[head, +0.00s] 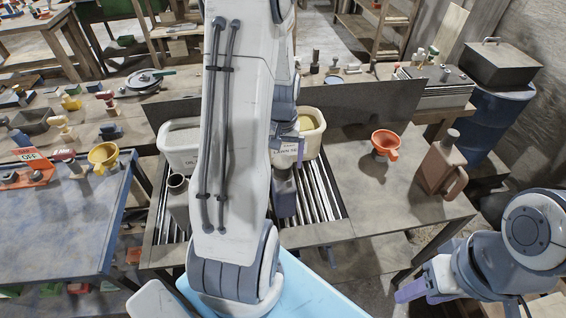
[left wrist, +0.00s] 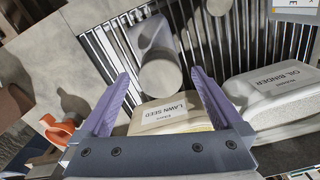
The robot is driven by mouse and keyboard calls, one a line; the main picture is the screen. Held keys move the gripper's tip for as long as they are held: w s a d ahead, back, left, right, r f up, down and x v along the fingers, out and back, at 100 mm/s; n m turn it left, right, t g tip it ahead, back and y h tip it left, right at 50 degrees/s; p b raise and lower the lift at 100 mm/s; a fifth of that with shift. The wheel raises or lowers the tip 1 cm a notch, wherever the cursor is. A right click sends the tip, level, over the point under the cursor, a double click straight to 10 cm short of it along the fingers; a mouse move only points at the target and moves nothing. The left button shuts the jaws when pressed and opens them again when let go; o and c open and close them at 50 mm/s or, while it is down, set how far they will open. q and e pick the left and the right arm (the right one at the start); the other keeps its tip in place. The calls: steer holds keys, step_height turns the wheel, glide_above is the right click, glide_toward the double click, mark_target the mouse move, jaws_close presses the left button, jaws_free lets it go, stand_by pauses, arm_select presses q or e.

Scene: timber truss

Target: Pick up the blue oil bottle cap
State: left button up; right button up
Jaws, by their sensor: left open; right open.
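A blue-grey bottle (head: 285,203) stands on the roller rack, partly hidden behind my left arm in the head view. In the left wrist view its round grey cap (left wrist: 160,78) sits on top of the bottle body (left wrist: 152,36). My left gripper (left wrist: 162,76) is open, its purple fingers on either side of the cap in that view. I cannot tell how far above the cap they are. In the head view the left gripper (head: 291,132) is mostly hidden by my arm. My right gripper (head: 408,291) is open and empty at the lower right.
A lawn seed bin (left wrist: 172,117) and an oil binder bin (left wrist: 275,88) stand behind the bottle. Another grey container (head: 177,203) is left of my arm. An orange funnel (head: 385,142) and a brownish jug (head: 437,170) stand on the right bench, with bare top between.

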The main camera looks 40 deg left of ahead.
arm_select(q)
steer(key=shift+f, duration=0.15)
steer(key=c, duration=1.4)
